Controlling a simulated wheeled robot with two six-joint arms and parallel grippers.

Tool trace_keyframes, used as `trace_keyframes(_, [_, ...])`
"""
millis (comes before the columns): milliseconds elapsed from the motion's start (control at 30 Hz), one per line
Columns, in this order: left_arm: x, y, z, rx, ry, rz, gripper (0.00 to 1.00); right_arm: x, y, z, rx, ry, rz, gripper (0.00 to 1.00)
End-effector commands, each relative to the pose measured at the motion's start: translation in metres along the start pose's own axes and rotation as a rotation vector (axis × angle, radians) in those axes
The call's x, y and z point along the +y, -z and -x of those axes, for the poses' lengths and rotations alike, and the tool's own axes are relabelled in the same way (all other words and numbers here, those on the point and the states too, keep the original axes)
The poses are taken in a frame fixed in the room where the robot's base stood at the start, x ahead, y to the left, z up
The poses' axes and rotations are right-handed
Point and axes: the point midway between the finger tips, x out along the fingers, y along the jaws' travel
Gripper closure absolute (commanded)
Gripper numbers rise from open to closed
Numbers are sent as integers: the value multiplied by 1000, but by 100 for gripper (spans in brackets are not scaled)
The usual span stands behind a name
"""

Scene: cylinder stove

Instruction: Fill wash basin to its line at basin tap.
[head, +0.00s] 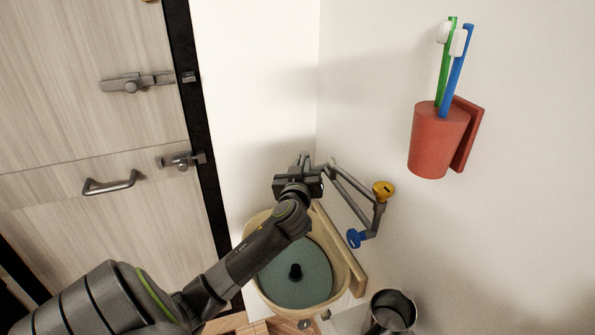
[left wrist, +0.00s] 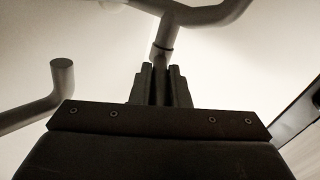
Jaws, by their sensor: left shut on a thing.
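The cream wash basin (head: 347,284) is at the bottom centre of the head view, partly behind my left arm. Inside is a flat blue-green surface (head: 312,287) with a black knob (head: 295,271) in the middle; I cannot make out a fill line or tell whether this is water. The grey basin tap (head: 352,199) reaches out from the wall above, with a yellow handle (head: 383,190) and a blue handle (head: 354,238). My left gripper (head: 306,169) is at the tap's far end. In the left wrist view its fingers (left wrist: 161,80) are shut on a grey tap pipe (left wrist: 164,42).
A red cup (head: 437,143) with two toothbrushes hangs on the right wall. A grey metal mug (head: 393,311) stands right of the basin. A wooden cabinet front with a bar handle (head: 111,184) and latches (head: 180,160) is on the left.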

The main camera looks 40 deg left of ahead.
Motion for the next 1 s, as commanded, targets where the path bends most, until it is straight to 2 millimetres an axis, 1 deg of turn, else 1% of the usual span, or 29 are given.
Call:
trace_keyframes(33, [4,-3,0,11,31,6,100,-1,-1,-8,0,0,0,64])
trace_keyframes(200, [9,-2,-1,28,124,3,100,-1,-2,-18,0,0,0,64])
trace_keyframes(600, [9,0,0,32,151,0,100,-2,-2,-18,0,0,0,64])
trace_keyframes(633, [9,0,0,32,151,0,82,-1,-2,-18,0,0,0,64])
trace_keyframes(767, [9,0,0,32,151,0,65,-2,-2,-18,0,0,0,64])
trace_keyframes(800, [9,0,0,32,151,0,63,-2,-2,-18,0,0,0,64])
trace_keyframes(1000, [9,-1,0,31,151,0,63,-2,-2,-18,0,0,0,64])
